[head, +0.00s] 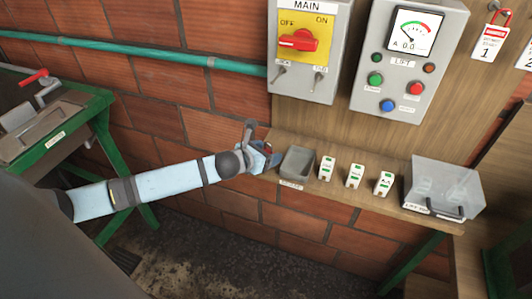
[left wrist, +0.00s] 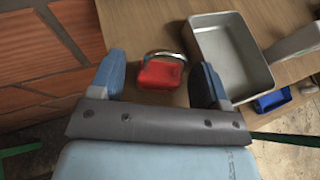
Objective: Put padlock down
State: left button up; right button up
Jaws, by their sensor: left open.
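The padlock (left wrist: 161,73) has a red body and a metal shackle. In the left wrist view it lies on the wooden shelf (left wrist: 150,25), left of a grey metal tray (left wrist: 228,55). My left gripper (left wrist: 159,80) is open, with one blue finger on each side of the padlock and a visible gap to each. In the head view my left gripper (head: 266,158) is at the left end of the shelf, beside the grey tray (head: 297,163). The padlock cannot be made out there. My right gripper is not in view.
Several small white-and-green blocks (head: 355,175) and a clear-lidded box (head: 445,188) stand along the shelf. Above are the MAIN switch box (head: 303,75) with its red knob and the LIFT panel (head: 405,100). A red lockout tag (head: 491,42) hangs at upper right. A green-framed machine (head: 75,125) stands left.

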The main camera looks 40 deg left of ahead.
pick_arm(q)
jog(key=b+v, duration=0.1)
jog(key=v, duration=1.1)
jog(key=s+d+f+n, duration=0.5)
jog(key=d+f+n, duration=0.1)
jog(key=n, duration=0.5)
jog(key=s+d+f+n+g+h, duration=0.1)
jog(key=s+d+f+n, duration=0.4)
jog(key=n, duration=0.7)
jog(key=s+d+f+n+g, duration=0.1)
jog(key=s+d+f+n, duration=0.4)
jog(key=d+f+n, duration=0.3)
jog(key=f+n, duration=0.1)
jog(key=n, duration=0.2)
jog(key=shift+s+f+n, duration=0.25)
jog(key=shift+s+n, duration=0.15)
jog(key=shift+a, duration=0.1)
jog(key=r+p, duration=0.2)
jog(key=shift+a+r+p, duration=0.2)
jog(key=shift+r+p, duration=0.2)
